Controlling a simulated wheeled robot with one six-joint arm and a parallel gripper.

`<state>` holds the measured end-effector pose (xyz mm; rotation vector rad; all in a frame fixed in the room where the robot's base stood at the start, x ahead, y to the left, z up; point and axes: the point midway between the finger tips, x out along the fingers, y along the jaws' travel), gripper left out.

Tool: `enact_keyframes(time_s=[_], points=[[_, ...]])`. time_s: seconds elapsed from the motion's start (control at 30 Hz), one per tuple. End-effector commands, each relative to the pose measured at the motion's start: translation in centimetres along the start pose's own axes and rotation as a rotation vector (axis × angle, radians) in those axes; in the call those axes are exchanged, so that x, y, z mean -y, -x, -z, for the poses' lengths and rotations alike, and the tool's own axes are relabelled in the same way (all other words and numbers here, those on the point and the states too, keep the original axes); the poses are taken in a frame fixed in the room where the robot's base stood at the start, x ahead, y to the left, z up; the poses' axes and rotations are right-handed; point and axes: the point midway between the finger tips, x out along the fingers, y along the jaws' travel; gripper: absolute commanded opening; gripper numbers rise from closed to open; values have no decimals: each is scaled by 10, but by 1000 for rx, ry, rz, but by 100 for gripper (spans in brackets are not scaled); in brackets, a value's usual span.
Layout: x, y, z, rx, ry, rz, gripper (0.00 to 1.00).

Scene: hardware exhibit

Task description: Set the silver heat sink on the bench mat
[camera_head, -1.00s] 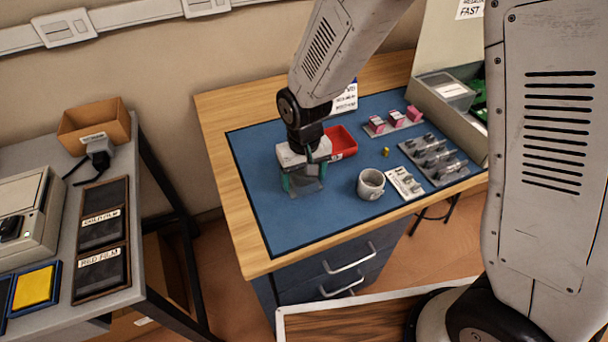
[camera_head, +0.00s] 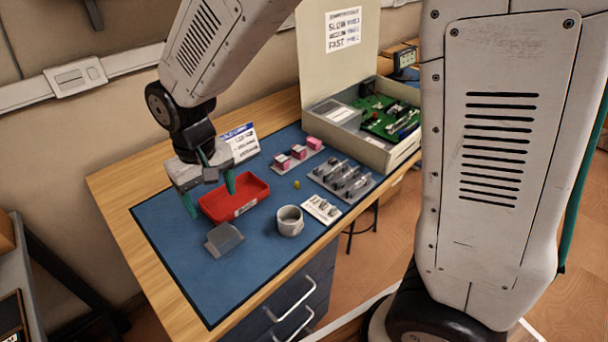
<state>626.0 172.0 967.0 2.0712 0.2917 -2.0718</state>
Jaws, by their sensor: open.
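A flat grey piece that looks like the silver heat sink (camera_head: 224,239) lies on the blue bench mat (camera_head: 195,287), left of the grey cup and in front of the red tray. Its fine detail is too small to make out. My gripper (camera_head: 211,196) is open and empty, with its teal fingers spread. It hangs above the mat, up and a little to the left of the grey piece, and is apart from it. One finger overlaps the red tray in the picture.
A red tray (camera_head: 243,208), grey cup (camera_head: 290,221), white card with small parts (camera_head: 321,209), grey rack (camera_head: 342,181) and pink-block holder (camera_head: 298,154) occupy the mat. An open case (camera_head: 370,150) stands at the back right. The mat's front left is clear.

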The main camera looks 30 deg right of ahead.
Motion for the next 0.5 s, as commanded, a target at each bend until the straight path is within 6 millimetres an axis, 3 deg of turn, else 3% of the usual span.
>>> enact_keyframes(time_s=[0.13, 0.23, 0.5], points=[[-15, 17, -10, -11, -19, 2, 72], [-40, 44, -31, -27, -51, 3, 72], [-109, 111, -130, -74, -163, -1, 72]])
